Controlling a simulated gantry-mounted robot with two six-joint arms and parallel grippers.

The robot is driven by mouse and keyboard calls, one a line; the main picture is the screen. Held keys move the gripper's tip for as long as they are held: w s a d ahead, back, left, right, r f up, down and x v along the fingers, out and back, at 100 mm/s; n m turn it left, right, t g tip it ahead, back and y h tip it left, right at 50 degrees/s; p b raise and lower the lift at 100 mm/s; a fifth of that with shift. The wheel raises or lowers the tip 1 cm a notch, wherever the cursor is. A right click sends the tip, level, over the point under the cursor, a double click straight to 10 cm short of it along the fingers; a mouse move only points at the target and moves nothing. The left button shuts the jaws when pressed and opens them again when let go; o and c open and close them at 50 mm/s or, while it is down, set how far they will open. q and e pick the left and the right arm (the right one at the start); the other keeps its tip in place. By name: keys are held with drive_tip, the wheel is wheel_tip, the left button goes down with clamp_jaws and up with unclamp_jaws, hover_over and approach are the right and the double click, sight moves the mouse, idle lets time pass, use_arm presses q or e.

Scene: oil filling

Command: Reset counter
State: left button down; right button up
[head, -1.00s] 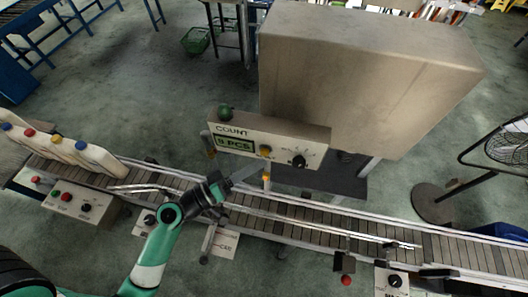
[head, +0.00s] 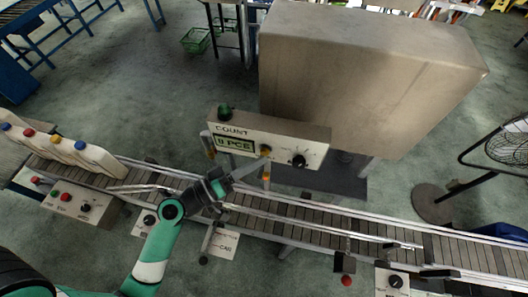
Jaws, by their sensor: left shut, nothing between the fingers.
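The counter box (head: 283,146) hangs over the conveyor, below a large beige cabinet. Its face carries the word COUNT, a green display (head: 234,143) that seems to read 9 PCE, a small yellow button (head: 266,149) and a black knob (head: 299,160). A green lamp (head: 224,111) sits on its top. My left gripper (head: 262,164) is shut and empty, its tips at the yellow button from below. Whether they touch it I cannot tell. My right gripper is not in view.
The conveyor (head: 330,222) runs across the picture with metal guide rails. A control box (head: 80,203) is at left front, the beige cabinet (head: 365,75) behind, and a fan (head: 505,150) at right.

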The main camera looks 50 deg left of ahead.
use_arm(q)
drive_tip(key=shift+w+a, duration=0.25)
drive_tip(key=shift+w, duration=0.1)
idle(0.4)
idle(0.3)
drive_tip(key=shift+s+d, duration=0.55)
drive_tip(key=shift+s, duration=0.15)
drive_tip(key=shift+s, duration=0.1)
drive_tip(key=s+d, duration=0.1)
drive_tip(key=s, duration=0.1)
drive_tip(key=s+d+b, duration=0.1)
drive_tip(key=s+d, duration=0.1)
drive_tip(key=shift+w, duration=0.1)
idle(0.8)
